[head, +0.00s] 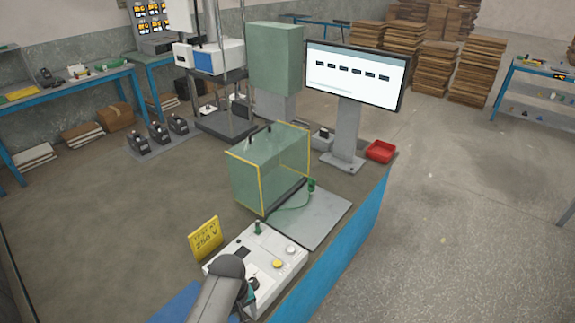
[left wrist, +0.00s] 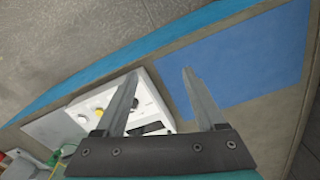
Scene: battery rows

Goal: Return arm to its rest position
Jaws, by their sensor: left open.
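My left gripper (left wrist: 160,73) is open in the left wrist view, with nothing between its two fingers. It is above the bench near the white control box (left wrist: 113,106) and the blue mat (left wrist: 247,70). I cannot tell its height. In the head view my grey arm comes in at the bottom and covers part of the control box (head: 275,248); the gripper's fingers cannot be made out there. My right gripper is not in view.
A yellow 250 V sign (head: 205,239) stands beside the control box. Behind are a green transparent guard box (head: 272,165), a grey plate (head: 318,218), a monitor (head: 355,75) and a red tray (head: 381,151).

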